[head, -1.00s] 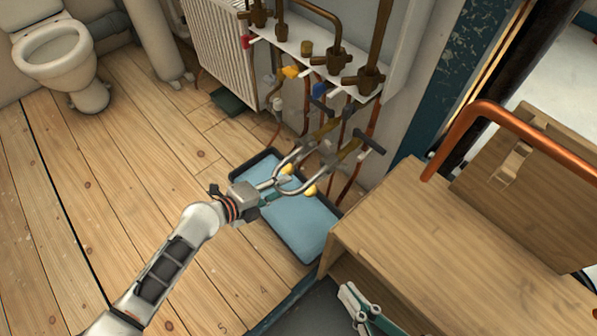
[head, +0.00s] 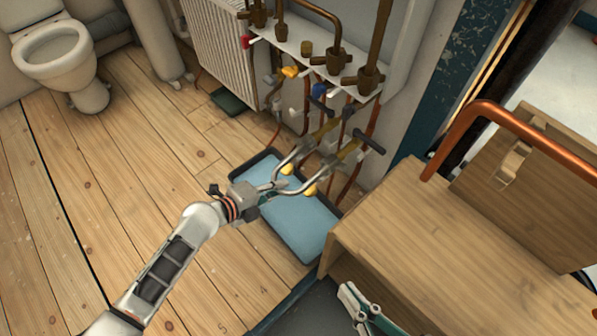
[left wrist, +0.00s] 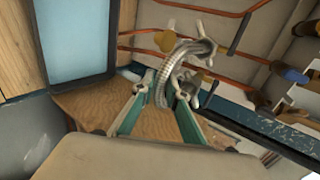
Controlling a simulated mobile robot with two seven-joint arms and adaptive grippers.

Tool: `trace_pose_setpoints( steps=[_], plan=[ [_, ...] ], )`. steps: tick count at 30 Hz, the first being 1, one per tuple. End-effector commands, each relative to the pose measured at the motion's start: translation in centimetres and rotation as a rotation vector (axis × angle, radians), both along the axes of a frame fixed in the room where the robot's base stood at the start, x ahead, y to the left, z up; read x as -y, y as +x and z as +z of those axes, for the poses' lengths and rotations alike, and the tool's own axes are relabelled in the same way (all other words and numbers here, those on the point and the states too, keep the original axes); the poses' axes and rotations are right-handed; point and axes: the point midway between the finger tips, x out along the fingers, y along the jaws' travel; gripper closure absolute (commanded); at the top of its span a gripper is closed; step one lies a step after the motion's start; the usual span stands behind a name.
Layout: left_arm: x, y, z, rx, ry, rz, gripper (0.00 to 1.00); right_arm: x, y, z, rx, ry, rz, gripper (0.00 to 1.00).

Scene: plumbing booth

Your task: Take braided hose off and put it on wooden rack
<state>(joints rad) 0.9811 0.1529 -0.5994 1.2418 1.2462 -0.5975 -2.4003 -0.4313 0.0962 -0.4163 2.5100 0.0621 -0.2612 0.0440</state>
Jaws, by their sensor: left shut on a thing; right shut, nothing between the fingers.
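The braided hose (left wrist: 163,76) is a grey ribbed curve between the fingers of my left gripper (left wrist: 146,112) in the left wrist view. In the head view my left gripper (head: 281,186) is shut at a curved metallic hose (head: 292,158), over the blue tray. The wooden rack appears to be the wooden unit (head: 425,235) at right. My right gripper (head: 361,310) is shut and empty in front of it.
A blue tray (head: 303,228) lies on the floor under the hoses. Pipes and valves (head: 335,65) crowd the wall above. A copper pipe (head: 510,120) arches over the wooden unit, beside an upright board (head: 530,185). The plank floor (head: 120,190) at left is clear.

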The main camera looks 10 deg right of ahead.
Motion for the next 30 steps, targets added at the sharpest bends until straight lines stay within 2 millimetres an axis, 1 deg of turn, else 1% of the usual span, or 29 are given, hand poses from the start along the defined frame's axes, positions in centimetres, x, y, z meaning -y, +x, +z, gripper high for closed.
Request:
trace_pose_setpoints(
  steps=[10,17,25,30],
  plan=[
    [0.0,-0.1,-0.2,-0.003,0.002,0.000,1.00,0.0,0.0,-0.1,-0.002,0.000,-0.001,1.00],
    [-0.1,-0.3,-0.5,-0.005,0.003,-0.002,1.00,0.0,-0.4,-1.0,-0.021,-0.001,0.000,1.00],
    [0.0,-0.2,-0.3,-0.005,0.002,-0.001,1.00,0.1,-0.4,-0.8,-0.019,0.001,-0.003,1.00],
    [-0.4,-0.4,-0.4,-0.004,0.003,-0.001,1.00,-0.1,-0.8,-1.5,-0.033,0.000,0.000,1.00]
  ],
)
